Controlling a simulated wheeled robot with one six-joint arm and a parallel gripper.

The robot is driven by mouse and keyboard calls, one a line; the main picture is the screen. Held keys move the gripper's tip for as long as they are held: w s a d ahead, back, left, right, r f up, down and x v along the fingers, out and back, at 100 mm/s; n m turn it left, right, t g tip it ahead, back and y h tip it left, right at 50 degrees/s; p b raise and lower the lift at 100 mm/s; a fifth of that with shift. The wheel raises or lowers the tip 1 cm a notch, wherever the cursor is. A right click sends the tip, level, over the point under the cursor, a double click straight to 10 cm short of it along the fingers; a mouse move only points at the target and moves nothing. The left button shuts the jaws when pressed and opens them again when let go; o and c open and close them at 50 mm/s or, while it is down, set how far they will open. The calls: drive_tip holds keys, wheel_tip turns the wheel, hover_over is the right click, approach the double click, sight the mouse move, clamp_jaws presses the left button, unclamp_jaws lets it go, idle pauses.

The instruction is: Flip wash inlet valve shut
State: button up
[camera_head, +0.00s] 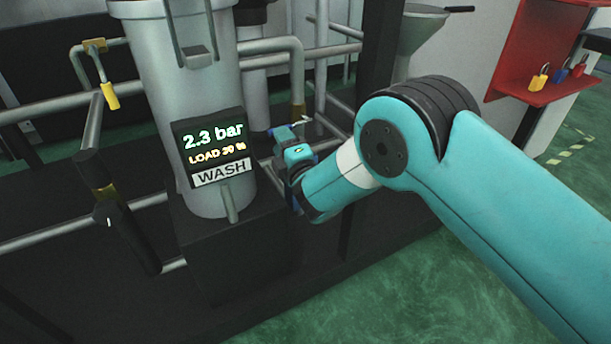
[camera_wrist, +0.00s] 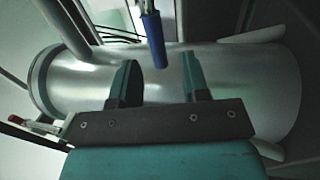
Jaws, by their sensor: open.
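A grey wash filter vessel (camera_head: 185,95) stands upright in the head view, with a display reading 2.3 bar, load figures and a WASH label (camera_head: 222,174). In the wrist view a blue lever handle (camera_wrist: 152,38) comes down from the top edge. Its lower end lies in line with the gap between the fingers of my open gripper (camera_wrist: 157,75). Whether it touches either finger I cannot tell. The valve body is outside the wrist view.
A second lever with a yellow handle (camera_head: 109,95) hangs on the pipes at upper left. A black-knobbed valve (camera_head: 108,212) is below it. A grey funnel (camera_head: 416,32) stands behind my arm. A red shelf (camera_head: 548,75) with padlocks is at right. Green floor at lower right is open.

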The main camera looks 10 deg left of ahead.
drive_tip(key=b+v, duration=1.3)
drive_tip(key=b, duration=0.3)
